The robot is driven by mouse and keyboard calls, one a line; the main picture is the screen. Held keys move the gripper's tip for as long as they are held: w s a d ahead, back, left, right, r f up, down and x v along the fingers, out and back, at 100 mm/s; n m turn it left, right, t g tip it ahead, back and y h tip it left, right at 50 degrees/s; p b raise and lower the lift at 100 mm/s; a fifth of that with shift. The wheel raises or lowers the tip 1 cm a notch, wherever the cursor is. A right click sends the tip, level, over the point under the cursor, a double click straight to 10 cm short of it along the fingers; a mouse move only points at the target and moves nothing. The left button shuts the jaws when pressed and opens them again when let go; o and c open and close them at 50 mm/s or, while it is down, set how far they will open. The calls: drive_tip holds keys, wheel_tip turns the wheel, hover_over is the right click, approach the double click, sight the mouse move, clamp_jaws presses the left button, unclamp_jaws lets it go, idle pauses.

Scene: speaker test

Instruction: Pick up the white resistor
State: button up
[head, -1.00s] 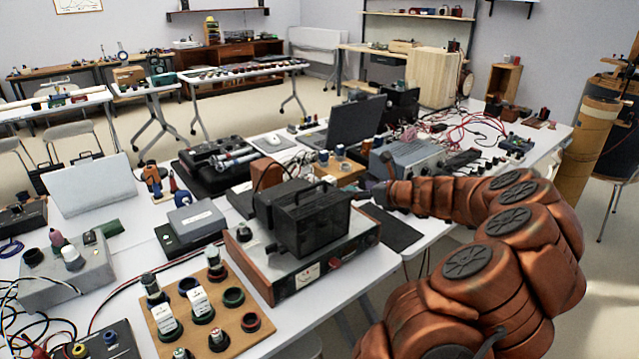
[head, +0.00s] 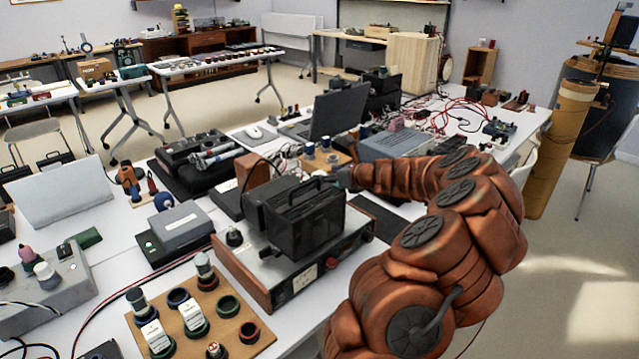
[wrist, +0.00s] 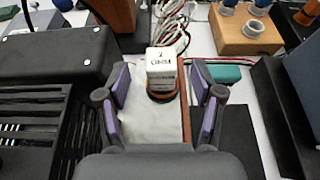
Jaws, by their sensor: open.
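In the wrist view a white block-shaped resistor (wrist: 162,66) with dark lettering stands on a round brown base, on a pale grey surface. My gripper (wrist: 161,88) is open, with one purple-padded finger on each side of the resistor's line and clear gaps to both. The fingers do not touch it. In the head view my gripper (head: 343,178) is small and partly hidden behind a black box, and I cannot make out this resistor there. Other white labelled blocks (head: 190,316) stand on a wooden board at the front.
The black handled box (head: 308,212) sits on a metal instrument beside my arm. In the wrist view a slatted black box (wrist: 38,115) is close on the left, a dark case (wrist: 55,55) beyond it. A wooden block with round posts (wrist: 245,35) is at the upper right.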

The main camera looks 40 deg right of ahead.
sight(320, 173)
drive_tip(key=shift+x, duration=2.15)
drive_tip(key=shift+c, duration=0.4)
clamp_jaws()
